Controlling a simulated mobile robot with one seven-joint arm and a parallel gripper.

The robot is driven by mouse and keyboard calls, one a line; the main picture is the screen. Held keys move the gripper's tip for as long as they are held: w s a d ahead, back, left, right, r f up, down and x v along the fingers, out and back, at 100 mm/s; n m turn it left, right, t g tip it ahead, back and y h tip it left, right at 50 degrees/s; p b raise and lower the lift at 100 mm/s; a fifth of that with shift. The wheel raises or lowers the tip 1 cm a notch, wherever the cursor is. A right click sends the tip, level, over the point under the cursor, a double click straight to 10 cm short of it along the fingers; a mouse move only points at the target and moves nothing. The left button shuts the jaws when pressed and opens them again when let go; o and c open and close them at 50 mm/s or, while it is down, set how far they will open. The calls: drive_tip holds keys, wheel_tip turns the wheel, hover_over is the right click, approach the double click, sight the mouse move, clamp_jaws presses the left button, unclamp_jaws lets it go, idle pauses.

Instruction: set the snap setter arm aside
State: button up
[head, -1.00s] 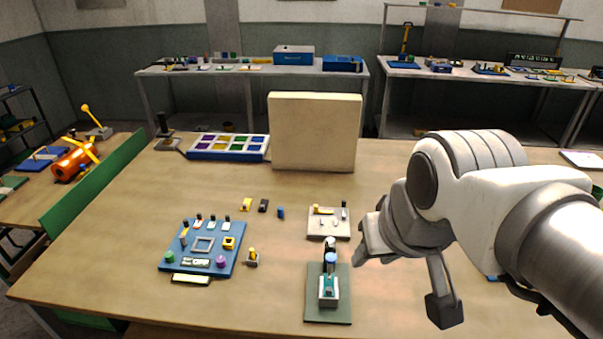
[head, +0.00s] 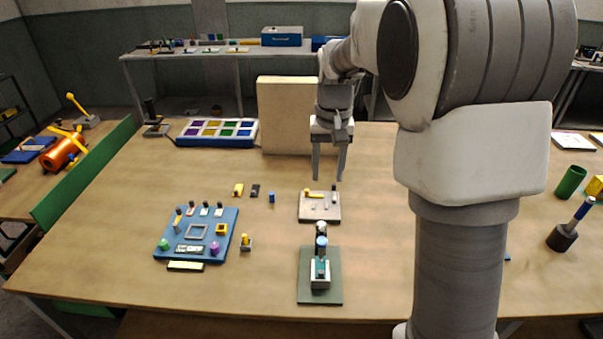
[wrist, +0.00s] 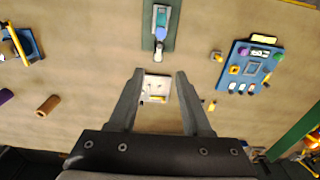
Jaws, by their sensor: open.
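A small press-like device (head: 320,272) with a white base, teal front, dark upright part and blue knob stands on a dark green mat (head: 320,296) near the front of the table. I cannot tell for sure which part is the snap setter arm. It also shows at the top of the wrist view (wrist: 160,27). Behind it lies a pale square plate (head: 318,216) with a yellow piece and small metal pegs. My gripper (head: 328,178) points down, open and empty, above the table near this plate. In the wrist view the plate (wrist: 155,98) shows between the fingers (wrist: 160,74).
A blue board (head: 172,227) with several small parts is on the left. Small yellow, black and blue pieces (head: 255,191) lie behind it. A beige block (head: 285,115) and a colored tray (head: 217,143) stand at the back. A green cylinder (head: 571,181) stands right.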

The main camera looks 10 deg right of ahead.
sight(322, 229)
drive_tip(key=f, duration=0.6)
drive_tip(key=w+f+p, duration=0.1)
drive_tip(key=f, duration=1.2)
drive_tip(key=shift+w+f, duration=0.2)
drive_tip(key=shift+w, duration=0.2)
clamp_jaws()
idle(0.5)
